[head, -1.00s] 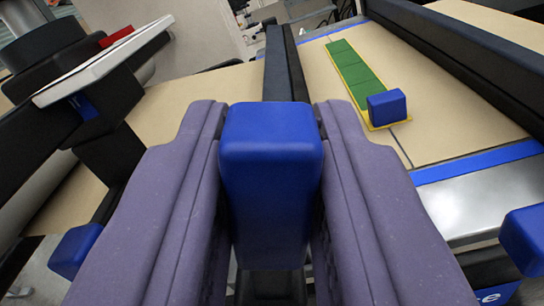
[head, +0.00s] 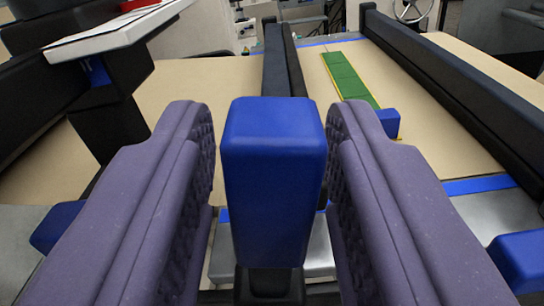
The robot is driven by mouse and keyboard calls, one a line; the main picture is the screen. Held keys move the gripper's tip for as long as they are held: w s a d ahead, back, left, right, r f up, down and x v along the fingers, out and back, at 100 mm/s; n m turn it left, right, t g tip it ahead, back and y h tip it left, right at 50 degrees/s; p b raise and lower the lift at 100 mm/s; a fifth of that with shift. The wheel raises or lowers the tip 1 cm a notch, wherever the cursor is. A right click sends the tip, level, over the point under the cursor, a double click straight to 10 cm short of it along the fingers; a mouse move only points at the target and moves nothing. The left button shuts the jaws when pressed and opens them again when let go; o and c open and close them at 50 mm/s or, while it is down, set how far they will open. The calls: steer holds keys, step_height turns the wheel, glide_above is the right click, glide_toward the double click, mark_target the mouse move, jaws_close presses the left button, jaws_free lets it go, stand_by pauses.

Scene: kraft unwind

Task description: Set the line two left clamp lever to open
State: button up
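A blue block-shaped lever handle (head: 272,185) stands upright in the middle of the head view, on a dark stem. It is between the two purple padded fingers of my gripper (head: 270,118). The fingers are spread, with a clear gap on both sides of the handle, so my gripper is open around it and not touching it. No label shows on this lever, so I cannot tell from the frames which line it belongs to. The lower end of its stem is partly hidden.
More blue handles show at right (head: 520,260), behind the right finger (head: 388,122) and at left (head: 60,226). Dark rails (head: 283,65) run over brown kraft paper (head: 430,80). A green strip (head: 348,80) lies on the paper. A white-topped panel (head: 112,32) stands upper left.

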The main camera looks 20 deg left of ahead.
steer(key=shift+o, duration=0.2)
steer(key=shift+s, duration=0.1)
steer(key=p+v, duration=0.1)
steer(key=v, duration=0.6)
steer(key=shift+s, duration=0.3)
steer(key=shift+d, duration=0.1)
steer(key=s+d+r+h, duration=0.1)
steer(key=d+r, duration=0.4)
steer(key=r, duration=0.3)
steer(key=s+d+r+g, duration=0.1)
steer(key=s+d+r, duration=0.1)
steer(key=d+r, duration=0.55)
steer(key=s+d+r+h, duration=0.1)
steer(key=d+r, duration=0.3)
steer(key=r, duration=0.5)
steer(key=s+d+r+h, duration=0.1)
steer(key=s+d+r, duration=0.4)
steer(key=s+r, duration=0.2)
steer(key=s+d+r+m+g+h, duration=0.1)
steer(key=s+d+r+h, duration=0.1)
steer(key=s+d+r, duration=0.4)
steer(key=v, duration=0.4)
steer(key=shift+s+d, duration=0.3)
steer(key=shift+s, duration=0.15)
